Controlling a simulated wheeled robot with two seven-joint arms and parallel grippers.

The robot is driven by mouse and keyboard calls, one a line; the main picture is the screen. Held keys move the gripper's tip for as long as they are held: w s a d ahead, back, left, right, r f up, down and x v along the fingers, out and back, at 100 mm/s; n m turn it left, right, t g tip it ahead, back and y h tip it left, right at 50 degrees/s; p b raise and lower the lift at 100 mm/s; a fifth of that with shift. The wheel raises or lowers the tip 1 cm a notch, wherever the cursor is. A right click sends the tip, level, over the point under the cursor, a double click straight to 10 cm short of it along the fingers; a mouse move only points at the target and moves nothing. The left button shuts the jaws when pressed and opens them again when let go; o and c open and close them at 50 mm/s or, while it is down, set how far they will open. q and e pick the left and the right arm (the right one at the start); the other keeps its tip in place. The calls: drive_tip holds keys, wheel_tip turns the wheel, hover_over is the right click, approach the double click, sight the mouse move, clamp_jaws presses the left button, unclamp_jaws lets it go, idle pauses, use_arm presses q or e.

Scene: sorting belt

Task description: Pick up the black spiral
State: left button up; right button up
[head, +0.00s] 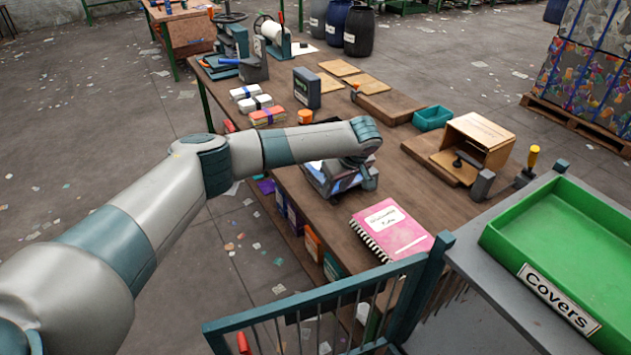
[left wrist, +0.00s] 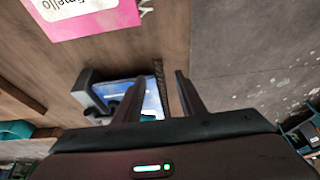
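My left arm comes in from the left of the head view, with its gripper (head: 348,164) low over a bluish-white item at the table's near edge; its fingertips are hard to make out there. In the left wrist view the two fingers of this gripper (left wrist: 160,76) stand apart. A thin dark coiled strip (left wrist: 158,72), apparently the black spiral, lies between them, closer to the right finger. It runs along the edge of a blue-and-white sheet (left wrist: 151,92) beside a dark grey block (left wrist: 88,90). The spiral cannot be told apart in the head view. My right gripper is not in view.
A pink spiral notebook (head: 393,228) lies nearer on the wooden table (head: 310,208). An open wooden box (head: 480,140) and a teal tray (head: 433,117) are farther back.

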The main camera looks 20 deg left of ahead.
sight(331, 197)
use_arm(q)
drive_tip(key=shift+p+x, duration=0.6)
drive_tip(key=shift+x, duration=1.45)
drive_tip(key=shift+d, duration=0.15)
clamp_jaws()
